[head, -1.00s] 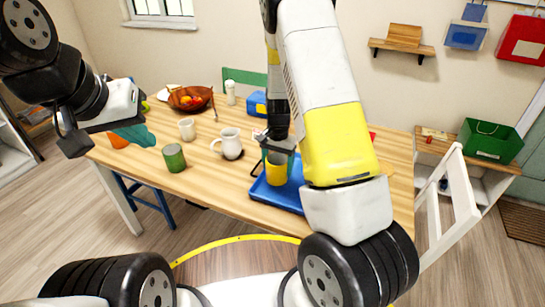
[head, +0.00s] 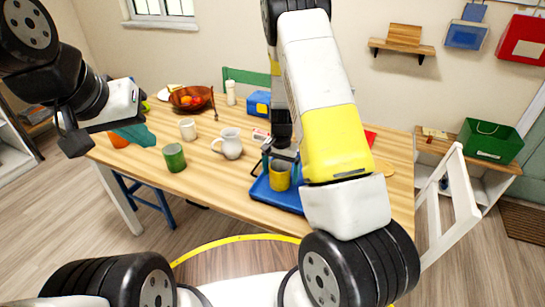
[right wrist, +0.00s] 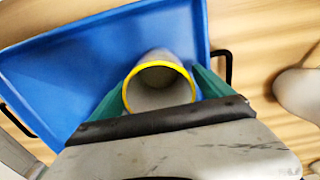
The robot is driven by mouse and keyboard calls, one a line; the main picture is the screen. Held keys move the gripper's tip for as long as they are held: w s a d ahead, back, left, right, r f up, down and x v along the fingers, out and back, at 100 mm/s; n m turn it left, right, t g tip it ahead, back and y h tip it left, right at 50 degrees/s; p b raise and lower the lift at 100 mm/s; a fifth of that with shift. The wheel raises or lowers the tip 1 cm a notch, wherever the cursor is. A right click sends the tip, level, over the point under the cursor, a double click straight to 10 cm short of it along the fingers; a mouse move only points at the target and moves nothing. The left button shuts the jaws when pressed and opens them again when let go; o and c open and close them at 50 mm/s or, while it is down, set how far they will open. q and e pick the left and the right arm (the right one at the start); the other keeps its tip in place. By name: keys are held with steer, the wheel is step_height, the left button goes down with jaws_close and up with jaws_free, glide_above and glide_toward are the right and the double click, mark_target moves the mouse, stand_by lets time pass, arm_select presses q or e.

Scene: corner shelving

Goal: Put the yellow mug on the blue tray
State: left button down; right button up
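The yellow mug (head: 280,176) stands upright on the blue tray (head: 262,193) near the table's front edge. In the right wrist view I look into its grey inside past its yellow rim (right wrist: 160,64). My right gripper (head: 281,168) is over the mug, with one green finger on each side. The fingers look open, with a narrow gap to the mug's wall. The blue tray fills the left of the right wrist view (right wrist: 60,75). My left gripper (head: 132,135) hangs at the left, over the table's left end; its finger gap is not clear.
A white jug (head: 229,143) stands left of the tray, with a green can (head: 174,158) and a white cup (head: 187,129) further left. A fruit bowl (head: 190,98) and a blue box (head: 258,104) are behind. A white chair (head: 460,195) stands at the right.

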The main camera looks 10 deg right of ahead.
step_height(320, 180, up, 12)
steer(key=r, duration=0.1)
steer(key=s+a+r+n+t+y, duration=0.1)
steer(key=s+r+n+t, duration=0.1)
steer(key=s+r, duration=0.45)
steer(key=s+a+r+n+t+y, duration=0.1)
steer(key=s+r, duration=0.3)
steer(key=r, duration=0.6)
steer(key=s+r+n+t, duration=0.1)
steer(key=s+r+n, duration=0.1)
steer(key=s, duration=0.5)
steer(key=s+r+n+t, duration=0.2)
steer(key=s+r, duration=0.2)
steer(key=s, duration=0.2)
steer(key=shift+s+r, duration=0.15)
steer(key=shift+s, duration=0.25)
